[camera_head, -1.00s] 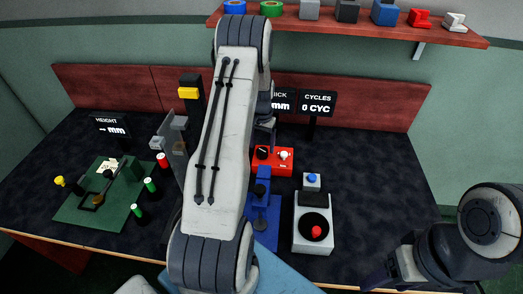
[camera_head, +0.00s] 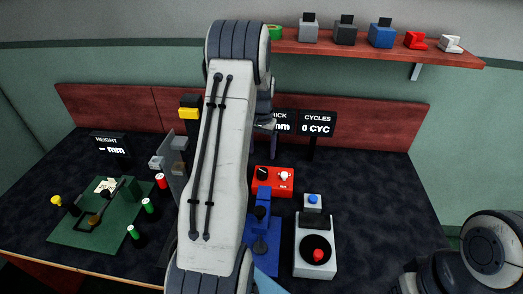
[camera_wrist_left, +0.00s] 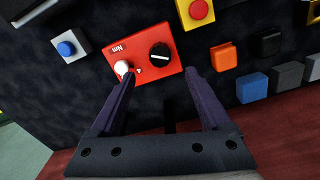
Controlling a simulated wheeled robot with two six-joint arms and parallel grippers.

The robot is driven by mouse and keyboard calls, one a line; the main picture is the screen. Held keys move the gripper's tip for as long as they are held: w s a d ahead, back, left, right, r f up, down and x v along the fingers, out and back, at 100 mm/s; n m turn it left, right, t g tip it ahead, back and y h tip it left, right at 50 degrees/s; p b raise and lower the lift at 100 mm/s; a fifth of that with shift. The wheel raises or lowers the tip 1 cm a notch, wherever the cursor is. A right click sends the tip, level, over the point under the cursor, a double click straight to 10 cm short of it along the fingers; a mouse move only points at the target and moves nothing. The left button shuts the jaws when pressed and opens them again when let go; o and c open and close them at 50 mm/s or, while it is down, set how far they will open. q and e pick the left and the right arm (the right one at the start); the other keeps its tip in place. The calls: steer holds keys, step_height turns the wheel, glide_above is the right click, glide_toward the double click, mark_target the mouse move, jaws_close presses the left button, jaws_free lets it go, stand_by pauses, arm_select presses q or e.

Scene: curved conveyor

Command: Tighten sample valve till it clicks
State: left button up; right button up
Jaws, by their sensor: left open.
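A red box (camera_head: 273,181) marked Nm stands on the dark bench, with a black dial and a white knob (camera_head: 285,176), which seems to be the sample valve. In the left wrist view the red box (camera_wrist_left: 143,58) has the white knob (camera_wrist_left: 121,68) at left and the black dial (camera_wrist_left: 160,56) at right. My left gripper (camera_wrist_left: 158,76) is open and empty over the box. Its left finger's tip is beside the white knob and its right finger is past the box's edge. In the head view my left arm hides much of this gripper (camera_head: 272,147). My right gripper is not visible.
A blue fixture (camera_head: 262,235) and a grey box with a red button (camera_head: 318,254) stand in front of the red box. A green board (camera_head: 93,222) is at left. Display signs (camera_head: 316,124) stand behind. A shelf (camera_head: 380,52) holds several blocks.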

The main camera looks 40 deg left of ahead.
mark_target(262, 171)
arm_select(q)
steer(key=n+b, duration=0.2)
steer(key=n, duration=0.1)
steer(key=f+n+b, duration=0.1)
steer(key=n+b, duration=0.1)
steer(key=n, duration=0.1)
steer(key=shift+w, duration=0.1)
step_height(262, 171, down, 10)
steer(key=shift+r+p, duration=0.2)
steer(key=shift+p, duration=0.15)
jaws_close()
steer(key=shift+r+m+p, duration=0.1)
steer(key=shift+m+p, duration=0.2)
steer(key=shift+m, duration=1.7)
